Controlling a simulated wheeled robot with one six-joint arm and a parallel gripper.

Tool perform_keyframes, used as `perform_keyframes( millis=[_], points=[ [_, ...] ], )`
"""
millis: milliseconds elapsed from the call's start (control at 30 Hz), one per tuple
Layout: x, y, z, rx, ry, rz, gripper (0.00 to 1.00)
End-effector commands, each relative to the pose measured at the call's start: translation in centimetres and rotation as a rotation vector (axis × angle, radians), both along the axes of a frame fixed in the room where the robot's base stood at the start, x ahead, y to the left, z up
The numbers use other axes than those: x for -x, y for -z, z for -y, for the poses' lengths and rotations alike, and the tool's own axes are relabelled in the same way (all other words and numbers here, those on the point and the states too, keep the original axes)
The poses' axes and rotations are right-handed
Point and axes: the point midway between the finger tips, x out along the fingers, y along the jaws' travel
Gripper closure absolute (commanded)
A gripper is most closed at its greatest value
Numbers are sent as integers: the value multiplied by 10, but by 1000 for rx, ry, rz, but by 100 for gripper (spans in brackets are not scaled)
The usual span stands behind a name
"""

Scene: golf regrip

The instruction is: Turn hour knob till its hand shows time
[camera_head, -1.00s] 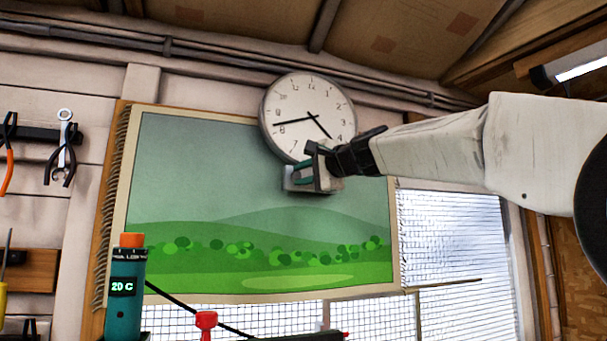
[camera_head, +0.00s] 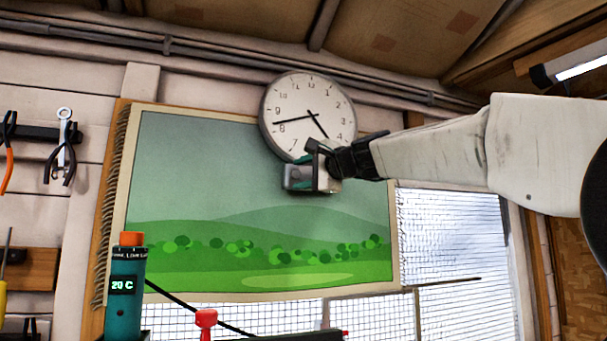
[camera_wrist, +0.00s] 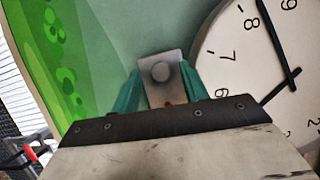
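A round white wall clock (camera_head: 300,95) hangs above the picture; part of its face shows at right in the wrist view (camera_wrist: 240,60). Its long hand points near 8, its short hand between 4 and 5. Below the clock is a small grey box (camera_head: 292,184). In the head view my gripper (camera_head: 306,172) partly hides the box.
A golf landscape picture (camera_head: 200,210) hangs behind my gripper. Pliers (camera_head: 68,160) hang at left. A teal bottle (camera_head: 124,300) with an orange cap stands at lower left, near a red object (camera_head: 206,320). A window with mesh (camera_head: 455,240) is at right.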

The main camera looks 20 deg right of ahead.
Motion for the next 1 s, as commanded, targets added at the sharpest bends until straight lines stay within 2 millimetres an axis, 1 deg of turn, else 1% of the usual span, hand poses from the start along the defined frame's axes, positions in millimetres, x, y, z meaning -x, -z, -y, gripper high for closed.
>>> perform_keyframes(
  millis=[167,267,533,700,800,1000],
  points=[
    [1,0,1,0,1,1,56],
    [7,-1,4,0,2,1,56],
    [48,0,21,1,3,1,56],
    [67,0,29,0,3,1,56],
    [71,1,30,0,1,0,56],
    [72,1,30,0,0,0,56]
  ],
)
